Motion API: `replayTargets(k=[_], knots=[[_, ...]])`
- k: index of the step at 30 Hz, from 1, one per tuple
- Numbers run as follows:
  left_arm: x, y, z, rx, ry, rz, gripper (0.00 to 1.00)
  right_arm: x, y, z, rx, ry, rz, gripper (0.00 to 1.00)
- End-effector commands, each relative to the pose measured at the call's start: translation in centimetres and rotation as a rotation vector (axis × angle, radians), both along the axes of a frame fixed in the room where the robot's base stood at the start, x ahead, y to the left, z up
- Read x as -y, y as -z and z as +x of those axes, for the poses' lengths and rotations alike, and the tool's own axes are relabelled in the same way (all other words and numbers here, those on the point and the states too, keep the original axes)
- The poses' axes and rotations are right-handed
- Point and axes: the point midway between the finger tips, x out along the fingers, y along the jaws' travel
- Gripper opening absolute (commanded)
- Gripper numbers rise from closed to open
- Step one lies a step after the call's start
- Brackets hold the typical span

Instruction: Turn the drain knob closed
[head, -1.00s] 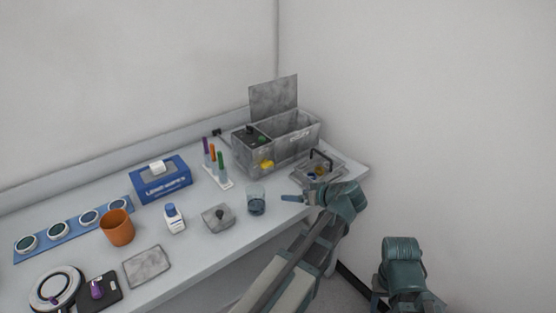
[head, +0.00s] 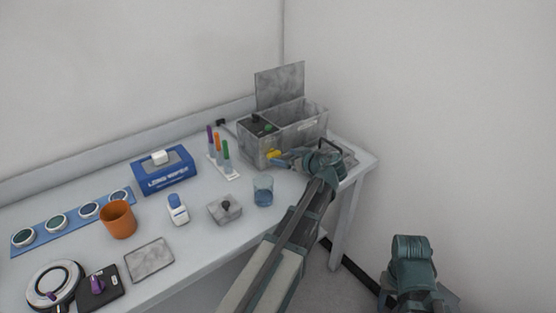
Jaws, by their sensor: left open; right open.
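The wrist hides part of the tray to the right. My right gripper (head: 412,265) is low at the right, away from the table, open; its fingers are hard to make out.
A glass beaker (head: 263,191), a grey block with a small knob (head: 225,209) and a rack of coloured pens (head: 228,172) stand near the bath. A blue wipes box (head: 164,170) is further left. A wall closes off the right side.

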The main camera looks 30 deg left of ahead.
Motion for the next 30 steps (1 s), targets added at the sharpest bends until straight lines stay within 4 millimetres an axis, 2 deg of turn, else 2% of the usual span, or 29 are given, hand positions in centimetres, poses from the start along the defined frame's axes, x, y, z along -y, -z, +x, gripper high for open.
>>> replayTargets(k=[3, 9, 22, 30], knots=[[-1.8, 1.1, 0.8, -0.001, -0.002, 0.0, 0.93, 0.0, 1.1, 0.0, 0.0, 0.0, 0.0, 0.5], [-3.6, 1.7, 1.6, 0.0, 0.0, 0.0, 0.93, 0.0, 1.7, 0.0, 0.0, 0.0, 0.0, 0.5], [-4.1, 1.8, 1.7, 0.0, 0.001, 0.0, 0.93, 0.0, 1.8, 0.0, 0.0, 0.0, 0.0, 0.5], [-4.1, 1.8, 1.7, 0.0, 0.001, 0.0, 0.44, 0.0, 1.8, 0.0, 0.0, 0.0, 0.0, 0.5]])
